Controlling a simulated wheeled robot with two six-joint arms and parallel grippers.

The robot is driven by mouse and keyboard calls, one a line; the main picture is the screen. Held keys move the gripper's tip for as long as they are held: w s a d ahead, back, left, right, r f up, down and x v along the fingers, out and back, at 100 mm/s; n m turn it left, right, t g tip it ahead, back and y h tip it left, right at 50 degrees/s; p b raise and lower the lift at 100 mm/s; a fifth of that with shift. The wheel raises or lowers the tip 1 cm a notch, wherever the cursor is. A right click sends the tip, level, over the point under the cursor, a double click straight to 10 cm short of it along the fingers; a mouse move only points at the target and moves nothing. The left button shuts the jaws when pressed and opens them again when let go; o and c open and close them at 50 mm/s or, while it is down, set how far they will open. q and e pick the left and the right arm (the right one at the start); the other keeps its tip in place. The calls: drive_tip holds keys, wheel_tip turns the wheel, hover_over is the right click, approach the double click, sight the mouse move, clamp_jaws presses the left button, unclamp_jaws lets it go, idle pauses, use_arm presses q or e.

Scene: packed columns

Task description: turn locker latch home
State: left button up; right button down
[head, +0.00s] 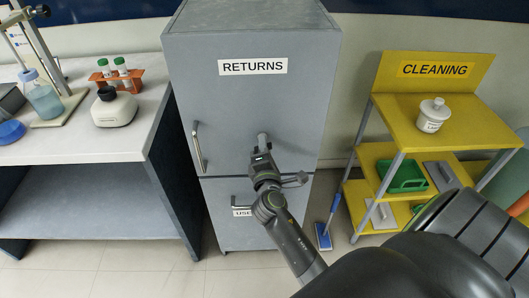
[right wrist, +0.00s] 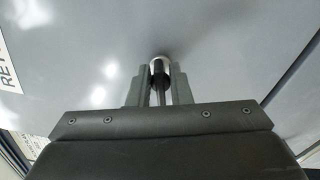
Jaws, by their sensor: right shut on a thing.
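The grey locker (head: 235,115) stands in the middle of the head view, with a RETURNS label on its upper door. The latch (head: 262,138) is a small metal piece sticking out from the right part of that door. My right gripper (head: 262,153) is shut on the latch; in the right wrist view its two fingers (right wrist: 159,85) stand either side of the latch's round end (right wrist: 160,62). The fingers hide much of the latch, so its angle cannot be told. The upper door looks closed. My left gripper is not in view.
A vertical handle (head: 198,147) is on the upper door's left side. A lower door has a handle (head: 240,206), partly behind my arm. A bench (head: 85,140) with bottles stands left. A yellow cleaning cart (head: 400,110) and a blue-headed mop (head: 324,236) stand right.

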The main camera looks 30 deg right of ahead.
drive_tip(key=m+b, duration=0.2)
drive_tip(key=m, duration=0.1)
drive_tip(key=shift+f+m, duration=0.1)
drive_tip(key=shift+m, duration=0.5)
drive_tip(key=c, duration=1.3)
unclamp_jaws()
drive_tip(key=shift+c, duration=0.2)
